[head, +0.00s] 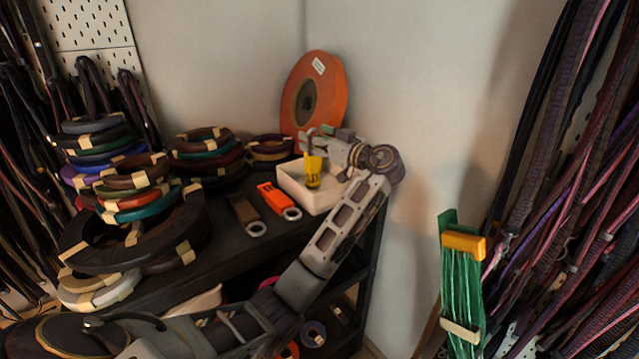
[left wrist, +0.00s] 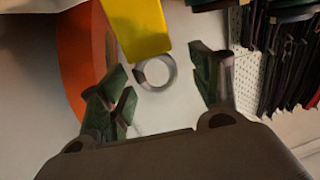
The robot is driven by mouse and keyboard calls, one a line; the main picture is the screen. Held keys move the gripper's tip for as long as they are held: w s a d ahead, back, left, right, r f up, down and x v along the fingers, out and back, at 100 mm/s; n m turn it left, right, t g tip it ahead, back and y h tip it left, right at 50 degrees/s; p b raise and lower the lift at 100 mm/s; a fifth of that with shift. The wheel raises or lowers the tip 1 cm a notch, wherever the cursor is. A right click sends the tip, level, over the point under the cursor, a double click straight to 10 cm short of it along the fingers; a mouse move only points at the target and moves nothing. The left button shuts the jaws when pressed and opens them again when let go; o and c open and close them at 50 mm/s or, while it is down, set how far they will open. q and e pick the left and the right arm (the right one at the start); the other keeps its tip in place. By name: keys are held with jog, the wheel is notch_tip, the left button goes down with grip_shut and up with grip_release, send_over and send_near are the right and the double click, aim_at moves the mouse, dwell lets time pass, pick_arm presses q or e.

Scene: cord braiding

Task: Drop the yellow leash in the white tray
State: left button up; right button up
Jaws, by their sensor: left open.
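The yellow leash (head: 313,170) shows in the head view as a short yellow piece upright at the white tray (head: 318,200), directly below my left gripper (head: 322,143). I cannot tell whether it touches the tray floor. In the left wrist view the yellow leash (left wrist: 136,28) and a metal ring (left wrist: 157,72) show between and beyond the spread green fingers of my left gripper (left wrist: 160,88). The fingers are open, with clear gaps to the leash. Part of the tray is hidden behind my left arm. My right gripper is not in view.
An orange leash (head: 275,197) and a brown leash (head: 245,212) lie left of the tray on the dark shelf. An orange spool (head: 318,95) stands behind it. Coil stacks (head: 130,190) fill the left side. A green cord bundle (head: 462,290) stands at right.

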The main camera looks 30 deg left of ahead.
pick_arm(q)
jog(key=v, duration=1)
jog(key=shift+d, duration=0.3)
dwell(0.6)
